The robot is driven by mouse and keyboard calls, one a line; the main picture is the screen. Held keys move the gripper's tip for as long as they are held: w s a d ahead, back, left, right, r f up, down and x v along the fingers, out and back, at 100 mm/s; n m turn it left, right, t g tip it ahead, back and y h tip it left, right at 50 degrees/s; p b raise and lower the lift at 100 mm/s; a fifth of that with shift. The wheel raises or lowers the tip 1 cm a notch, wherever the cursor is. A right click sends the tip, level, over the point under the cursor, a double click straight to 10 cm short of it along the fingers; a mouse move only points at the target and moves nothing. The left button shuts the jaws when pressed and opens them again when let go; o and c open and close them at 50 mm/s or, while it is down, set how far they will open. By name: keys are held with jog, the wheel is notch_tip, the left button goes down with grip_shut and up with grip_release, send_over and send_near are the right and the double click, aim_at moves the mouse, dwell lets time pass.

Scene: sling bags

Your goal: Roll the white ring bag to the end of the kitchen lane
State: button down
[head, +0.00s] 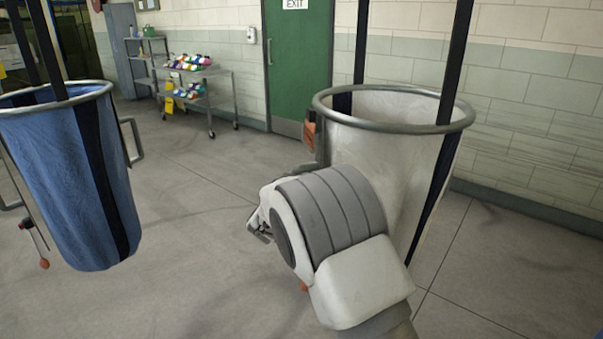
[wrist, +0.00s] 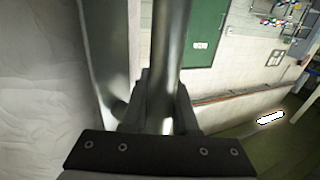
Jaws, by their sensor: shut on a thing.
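The white ring bag (head: 400,150) hangs by dark straps at right of centre in the head view, its grey metal ring open at the top. Its pale cloth (wrist: 40,110) fills the left of the wrist view. My gripper (wrist: 157,112) is shut on a grey metal bar (wrist: 168,50) beside the bag, which looks like the bag's handle. In the head view my arm covers the lower left of the bag, and the grip itself cannot be made out clearly.
A blue ring bag (head: 70,170) hangs at the left, with open floor (head: 190,220) between the bags. A metal cart (head: 210,95) with colourful items stands by the back wall. A green exit door (head: 297,60) is behind the white bag. A wall (head: 540,130) runs along the right.

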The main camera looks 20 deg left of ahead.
jog(key=shift+s+a+r, duration=0.1)
jog(key=shift+a+r, duration=0.1)
jog(key=shift+a, duration=0.25)
jog(key=c, duration=0.7)
grip_release()
jog(key=shift+a+f, duration=0.15)
jog(key=shift+f, duration=0.05)
jog(key=shift+s, duration=0.2)
jog(key=s, duration=1.6)
jog(key=shift+s, duration=0.4)
